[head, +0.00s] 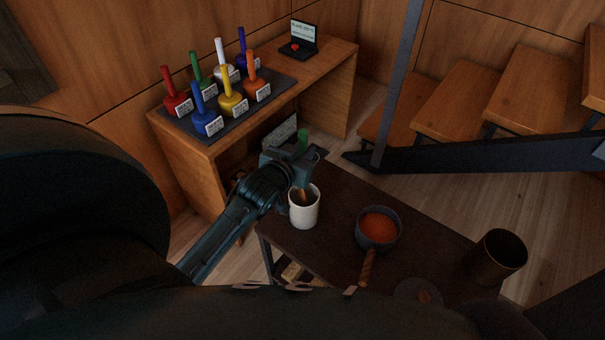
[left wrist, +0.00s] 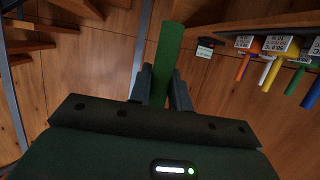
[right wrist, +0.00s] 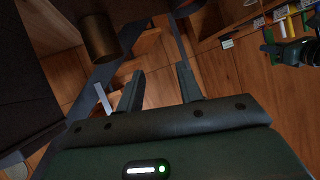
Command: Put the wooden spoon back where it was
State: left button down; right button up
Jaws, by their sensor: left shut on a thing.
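My left gripper (head: 300,159) is shut on a flat green handle (left wrist: 165,62), which stands up between its fingers. In the head view the green end (head: 302,139) rises above the jaws. A brown wooden part (head: 301,194), seemingly the lower end of the same wooden spoon, shows below the gripper at the mouth of a white mug (head: 304,212). I cannot tell how deep it reaches, as the mug's wall hides it. My right gripper (right wrist: 159,82) is open and empty in the right wrist view, away from the table.
A dark table (head: 330,245) holds a pot (head: 368,243) of orange-red contents and a dark brown cylindrical container (head: 497,257). Stairs (head: 455,90) stand at the right.

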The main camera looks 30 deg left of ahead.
pick_arm(q)
notch_tip(320, 180, down, 7)
jog(key=shift+r+b, duration=0.2)
jog(key=shift+b, duration=0.4)
jog(key=shift+f, duration=0.15)
jog(key=c, duration=1.3)
grip_release()
jog(key=shift+r, duration=0.25)
jog(key=p+v, duration=0.2)
jog(key=v, duration=0.9)
jog(key=s+d+m+g+h, duration=0.1)
jog(key=s+d+h, duration=0.2)
jog(key=d, duration=0.5)
jog(key=s+d+m+g+h, duration=0.1)
jog(key=s+d+m+h, duration=0.1)
jog(key=s+d, duration=0.3)
jog(key=d+h, duration=0.1)
jog(key=d, duration=0.3)
jog(key=shift+f+m+g, duration=0.25)
jog(key=shift+m+g, duration=0.05)
jog(key=shift+g, duration=0.1)
